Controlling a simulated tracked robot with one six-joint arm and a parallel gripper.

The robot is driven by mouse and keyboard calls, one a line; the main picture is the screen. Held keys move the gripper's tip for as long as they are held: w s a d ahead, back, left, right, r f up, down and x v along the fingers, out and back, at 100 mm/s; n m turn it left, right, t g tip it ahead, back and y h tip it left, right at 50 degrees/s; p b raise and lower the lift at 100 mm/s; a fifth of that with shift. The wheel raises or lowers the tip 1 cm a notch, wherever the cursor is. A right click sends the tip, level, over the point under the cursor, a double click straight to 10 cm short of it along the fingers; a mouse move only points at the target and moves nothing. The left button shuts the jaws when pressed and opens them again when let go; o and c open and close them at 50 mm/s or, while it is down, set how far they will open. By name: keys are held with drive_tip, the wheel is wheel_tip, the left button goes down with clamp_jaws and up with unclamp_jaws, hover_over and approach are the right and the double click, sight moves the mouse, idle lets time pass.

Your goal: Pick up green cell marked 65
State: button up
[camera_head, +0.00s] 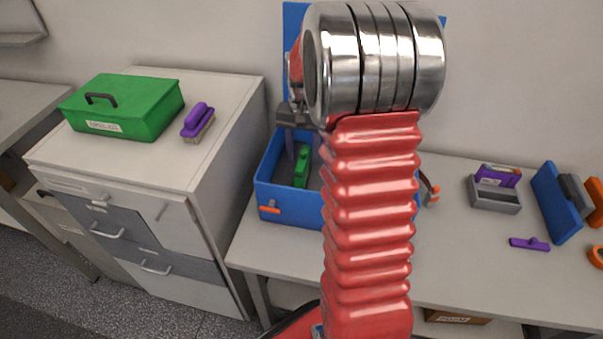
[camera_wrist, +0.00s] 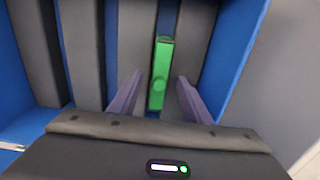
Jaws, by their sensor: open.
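A narrow green cell (camera_wrist: 161,60) stands in a slot of a blue container (camera_wrist: 238,55) in the wrist view. No number on it is readable. My gripper (camera_wrist: 159,82) is open, with one purple-grey finger on each side of the cell's near end. I cannot tell whether either finger touches it. In the head view my gripper (camera_head: 295,140) hangs over the blue container (camera_head: 285,212), beside a green cell (camera_head: 301,166). My red arm hides the container's right part.
A cabinet at left bears a green box (camera_head: 125,108) and purple brush (camera_head: 198,120). A grey holder (camera_head: 494,195) and blue panel (camera_head: 556,203) stand at right.

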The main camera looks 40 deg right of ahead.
wheel_tip(320, 180, down, 4)
drive_tip(key=shift+s+f, duration=0.1)
drive_tip(key=shift+c, duration=0.2)
idle(0.4)
clamp_jaws()
idle(0.4)
